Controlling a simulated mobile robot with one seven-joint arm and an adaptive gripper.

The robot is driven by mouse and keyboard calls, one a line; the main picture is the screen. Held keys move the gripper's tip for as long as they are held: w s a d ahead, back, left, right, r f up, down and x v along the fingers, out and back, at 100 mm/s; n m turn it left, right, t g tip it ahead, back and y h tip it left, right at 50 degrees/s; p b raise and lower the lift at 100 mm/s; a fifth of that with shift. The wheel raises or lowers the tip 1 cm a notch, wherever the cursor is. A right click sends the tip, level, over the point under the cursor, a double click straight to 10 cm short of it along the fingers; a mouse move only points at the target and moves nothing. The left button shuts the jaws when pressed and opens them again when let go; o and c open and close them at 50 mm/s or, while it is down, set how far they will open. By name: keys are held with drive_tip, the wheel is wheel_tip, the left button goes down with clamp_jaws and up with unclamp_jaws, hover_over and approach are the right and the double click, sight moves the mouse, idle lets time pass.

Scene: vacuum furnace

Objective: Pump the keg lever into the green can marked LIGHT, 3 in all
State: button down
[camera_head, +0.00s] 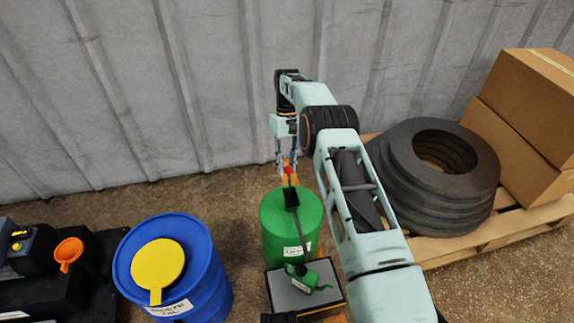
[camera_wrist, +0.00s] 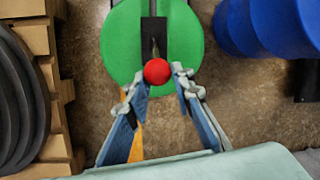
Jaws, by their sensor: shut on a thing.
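The green keg (camera_head: 271,219) stands below my gripper, with a black pump fitting (camera_head: 291,198) on top and a white label too small to read. The lever ends in a red ball knob (camera_head: 289,170), which also shows in the wrist view (camera_wrist: 157,71). My gripper (camera_head: 287,166) is shut on this knob, one finger on each side, also in the wrist view (camera_wrist: 160,80). A small green can (camera_head: 309,279) sits on a grey-topped stand (camera_head: 279,291) in front of the keg, near the end of a dark spout. Its marking cannot be read.
A blue drum (camera_head: 212,262) with a yellow disc (camera_head: 157,264) on top stands left of the keg. A black bench with an orange funnel (camera_head: 68,251) is at far left. Stacked dark rings (camera_head: 480,165) and cardboard boxes (camera_head: 530,95) sit on a pallet at right. A corrugated wall is behind.

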drive_tip(key=shift+w+d+f, duration=0.15)
drive_tip(key=shift+w+d, duration=0.15)
drive_tip(key=shift+d, duration=0.15)
drive_tip(key=c, duration=1.7)
unclamp_jaws()
drive_tip(key=shift+f, duration=0.1)
drive_tip(key=shift+o, duration=0.2)
drive_tip(key=shift+a, duration=0.1)
drive_tip(key=shift+a, duration=0.1)
wheel_tip(320, 180, up, 10)
